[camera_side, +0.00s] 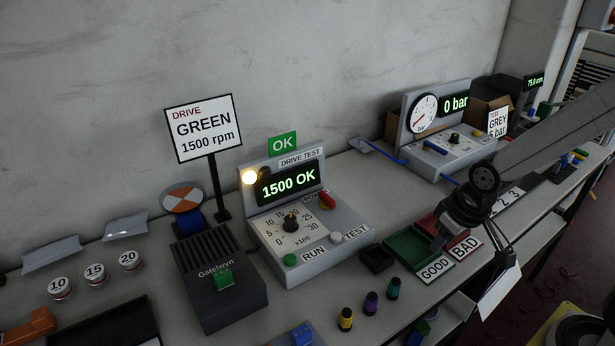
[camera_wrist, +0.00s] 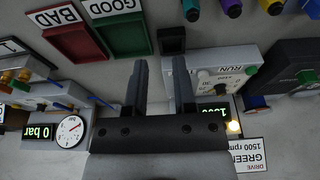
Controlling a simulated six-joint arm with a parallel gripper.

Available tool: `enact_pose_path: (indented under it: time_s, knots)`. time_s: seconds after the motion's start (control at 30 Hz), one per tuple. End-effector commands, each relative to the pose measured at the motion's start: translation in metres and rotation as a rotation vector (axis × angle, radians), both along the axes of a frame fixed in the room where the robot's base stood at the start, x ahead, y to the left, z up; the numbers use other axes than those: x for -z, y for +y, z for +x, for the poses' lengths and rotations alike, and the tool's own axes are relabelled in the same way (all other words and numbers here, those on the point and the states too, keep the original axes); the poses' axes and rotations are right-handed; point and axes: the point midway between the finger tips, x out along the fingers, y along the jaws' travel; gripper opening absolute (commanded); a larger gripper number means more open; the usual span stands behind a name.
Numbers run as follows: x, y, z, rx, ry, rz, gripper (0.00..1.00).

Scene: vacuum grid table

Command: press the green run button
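The green run button (camera_side: 290,259) sits at the front left of the grey drive test box (camera_side: 322,265), beside the RUN label. The box's display (camera_side: 289,184) reads 1500 OK, and a round lamp (camera_side: 249,177) on it glows. In the wrist view the run button (camera_wrist: 251,69) shows upside down at the right, on the box (camera_wrist: 240,55). My gripper (camera_side: 437,243) is above the GOOD and BAD trays, right of the box and apart from the button. In the wrist view my gripper's two fingers (camera_wrist: 160,72) are spread with nothing between them.
Green and red trays (camera_side: 405,246) with GOOD and BAD labels lie right of the box. A small black holder (camera_side: 377,260) stands between. Coloured pegs (camera_side: 371,302) stand in front. A pressure gauge unit (camera_side: 424,112) is behind.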

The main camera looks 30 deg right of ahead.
Motion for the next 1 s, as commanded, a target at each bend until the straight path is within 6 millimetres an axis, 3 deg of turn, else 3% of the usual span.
enact_pose_path:
  time_s: [0.03,0.1,1.0]
  knots:
    - [0.0000,0.0000,0.0001,0.000,0.000,0.000,0.15]
    - [0.0000,0.0000,0.0001,0.000,0.000,0.000,0.00]
    - [0.0000,0.0000,0.0001,0.000,0.000,0.000,0.00]
